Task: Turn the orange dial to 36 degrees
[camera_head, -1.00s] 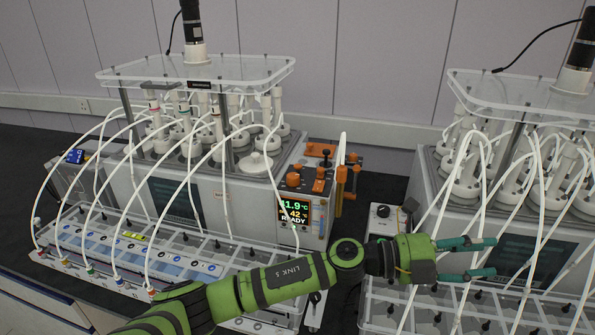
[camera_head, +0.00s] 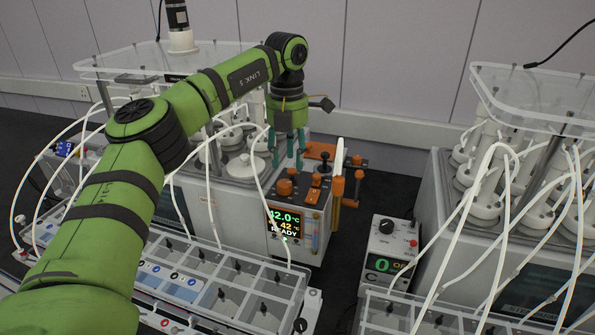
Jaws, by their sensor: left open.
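The orange dial (camera_head: 285,187) sits on top of the left unit's control box. The display (camera_head: 286,224) on the box's front reads 42.0 °C in green, 42 °C in yellow and READY in white. My left gripper (camera_head: 287,160) points down just above and behind the dial in the picture. Its teal fingers are apart with nothing between them. I cannot tell the exact gap to the dial, but the fingers do not visibly grip it. My right gripper is not in view.
Orange fittings and a black-knobbed lever (camera_head: 324,164) stand right of the dial, beside a white upright panel (camera_head: 339,158). White tubes (camera_head: 262,185) loop near the box. Dark bench shows between the units.

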